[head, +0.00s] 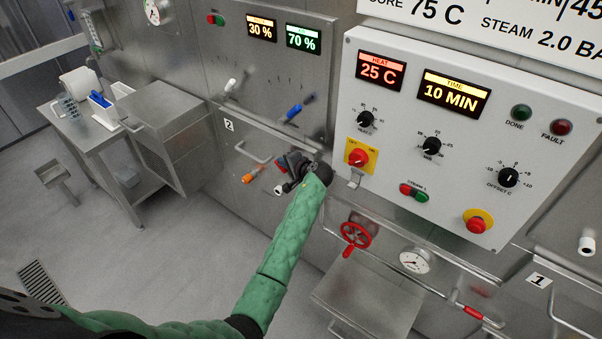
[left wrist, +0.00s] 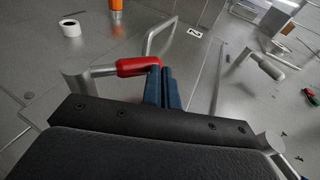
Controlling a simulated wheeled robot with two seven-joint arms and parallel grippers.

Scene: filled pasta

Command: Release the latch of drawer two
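The panel marked 2 (head: 228,125) carries a metal bar handle (head: 253,151); the mark (left wrist: 194,33) and bar handle (left wrist: 158,36) also show in the left wrist view. My left gripper (head: 290,168) is at the front of the panel. Its two dark blue fingers (left wrist: 163,88) are together, with their tips at the free end of the red grip. They appear to touch it, but not to enclose it. My right gripper is out of view.
An orange-tipped fitting (head: 250,177) and a white ring (head: 279,190) lie close to my left gripper. A blue lever (head: 294,111) and a pale lever (head: 231,85) stick out above. The control box (head: 470,150) overhangs at right, with a red valve wheel (head: 356,236) below.

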